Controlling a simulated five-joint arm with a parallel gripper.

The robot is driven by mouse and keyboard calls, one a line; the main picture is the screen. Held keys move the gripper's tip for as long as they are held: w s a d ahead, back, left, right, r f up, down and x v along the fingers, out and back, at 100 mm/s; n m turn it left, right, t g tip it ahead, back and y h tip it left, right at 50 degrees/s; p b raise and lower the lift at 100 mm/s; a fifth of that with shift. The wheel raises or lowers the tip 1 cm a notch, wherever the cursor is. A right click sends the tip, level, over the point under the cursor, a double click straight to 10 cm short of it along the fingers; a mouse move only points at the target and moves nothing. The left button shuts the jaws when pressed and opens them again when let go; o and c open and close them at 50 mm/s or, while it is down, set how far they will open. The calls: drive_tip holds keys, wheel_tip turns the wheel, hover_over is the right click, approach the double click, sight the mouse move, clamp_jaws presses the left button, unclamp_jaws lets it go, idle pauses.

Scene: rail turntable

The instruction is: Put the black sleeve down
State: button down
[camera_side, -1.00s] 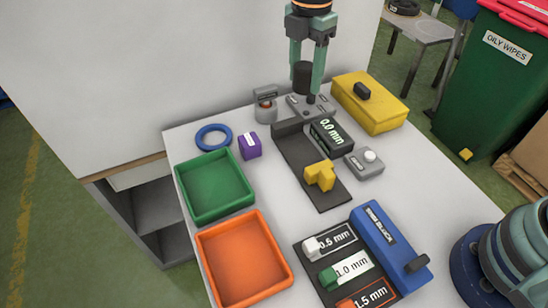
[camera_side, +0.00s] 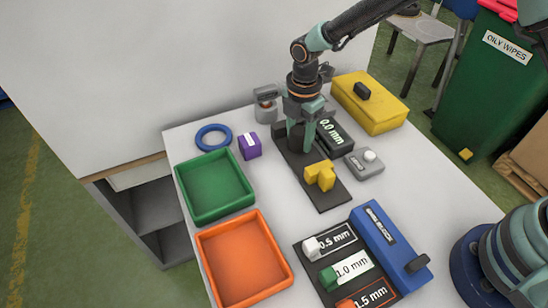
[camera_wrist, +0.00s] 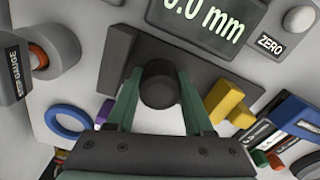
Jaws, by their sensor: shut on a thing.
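The black sleeve (camera_side: 297,137) is a short dark cylinder held between the fingers of my gripper (camera_side: 300,132). In the wrist view the sleeve (camera_wrist: 158,84) sits between the two green fingertips (camera_wrist: 157,92), seen from above. It is over the far part of the dark gauge plate (camera_side: 328,192), between the raised dark end block (camera_side: 279,130) and the yellow stop (camera_side: 320,175). It looks upright and very low over the plate; I cannot tell whether it touches. The display beside the plate (camera_side: 335,130) reads 0.0 mm.
The grey ZERO button box (camera_side: 365,163) and yellow case (camera_side: 372,105) are to the right. A purple block (camera_side: 249,146), blue ring (camera_side: 213,137), green tray (camera_side: 212,208) and orange tray (camera_side: 285,278) are to the left. The blue gauge block (camera_side: 385,245) is in front.

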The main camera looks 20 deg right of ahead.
sight(300, 131)
drive_tip(key=shift+f, duration=0.25)
drive_tip(key=c, duration=0.6)
unclamp_jaws()
drive_tip(key=shift+o, duration=0.2)
drive_tip(key=s+d+r+m+t, duration=0.1)
drive_tip(key=d+r+m, duration=0.1)
drive_tip(key=r, duration=0.7)
drive_tip(key=s+d+r+m, duration=0.1)
drive_tip(key=d+r+m, duration=0.15)
drive_tip(key=r, duration=0.65)
drive_tip(key=s+d+r+m+t, duration=0.2)
drive_tip(key=s+d+m, duration=0.4)
drive_tip(key=d+m, duration=0.1)
drive_tip(key=s+d+r+m+t, duration=0.2)
drive_tip(key=s+d+m, duration=0.4)
drive_tip(key=m, duration=0.4)
drive_tip(key=shift+s+d+r+t, duration=0.35)
drive_tip(key=shift+d+r, duration=0.3)
drive_tip(key=shift+r, duration=0.15)
